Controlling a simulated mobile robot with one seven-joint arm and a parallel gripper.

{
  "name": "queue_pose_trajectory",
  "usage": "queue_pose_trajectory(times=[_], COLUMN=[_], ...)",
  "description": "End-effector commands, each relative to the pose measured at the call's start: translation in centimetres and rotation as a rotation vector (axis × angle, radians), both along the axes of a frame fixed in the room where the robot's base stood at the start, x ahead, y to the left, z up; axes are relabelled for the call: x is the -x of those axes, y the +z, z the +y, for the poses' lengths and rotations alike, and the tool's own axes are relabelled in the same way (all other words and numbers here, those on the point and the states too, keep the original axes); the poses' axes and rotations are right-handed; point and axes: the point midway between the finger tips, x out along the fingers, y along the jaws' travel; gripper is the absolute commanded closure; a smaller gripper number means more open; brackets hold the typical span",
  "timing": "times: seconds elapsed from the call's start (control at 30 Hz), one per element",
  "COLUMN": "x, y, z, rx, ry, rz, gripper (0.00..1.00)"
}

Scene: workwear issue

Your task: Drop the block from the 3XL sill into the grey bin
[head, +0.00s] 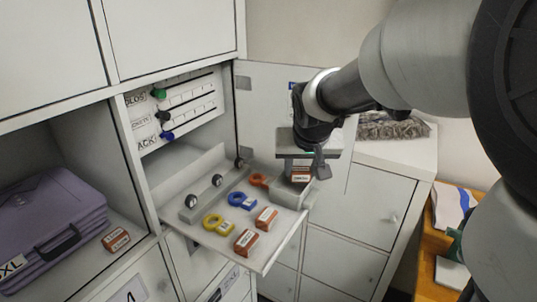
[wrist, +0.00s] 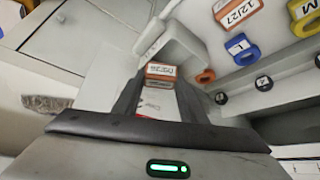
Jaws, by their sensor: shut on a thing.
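My gripper (head: 303,172) is shut on an orange-brown block (head: 300,178) with a white label, at the far right end of the fold-down flap (head: 272,238). The wrist view shows this block (wrist: 160,71) between the fingers. I cannot tell whether it touches the flap. Another orange-brown block (head: 116,239) lies on the sill of the left compartment, in front of a purple case (head: 48,220) whose label ends in XL.
On the flap lie two more blocks (head: 266,218) (head: 246,241), a yellow ring tag (head: 218,224), a blue one (head: 242,201) and an orange one (head: 258,180). An open cabinet door (head: 262,110) stands behind the gripper. A white cabinet (head: 375,208) is at right.

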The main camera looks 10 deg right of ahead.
Motion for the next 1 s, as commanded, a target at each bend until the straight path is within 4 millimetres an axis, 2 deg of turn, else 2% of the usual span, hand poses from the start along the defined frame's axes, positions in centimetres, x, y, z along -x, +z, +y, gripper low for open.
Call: queue_pose_trajectory(times=[0.17,0.2,0.3,0.67,0.87,1.0], x=[0.0,0.0,0.0,0.2,1.8,3.6], y=[0.1,0.1,0.1,0.4,3.1,6.0], z=[0.0,0.0,0.0,0.0,0.2,0.4], rx=[0.000,0.000,0.000,0.000,0.000,-0.001], ry=[0.000,0.000,0.000,0.000,0.001,0.001], rz=[0.000,0.000,0.000,-0.002,-0.007,-0.007], gripper=[0.90,0.57,0.40,0.40,0.40,0.40])
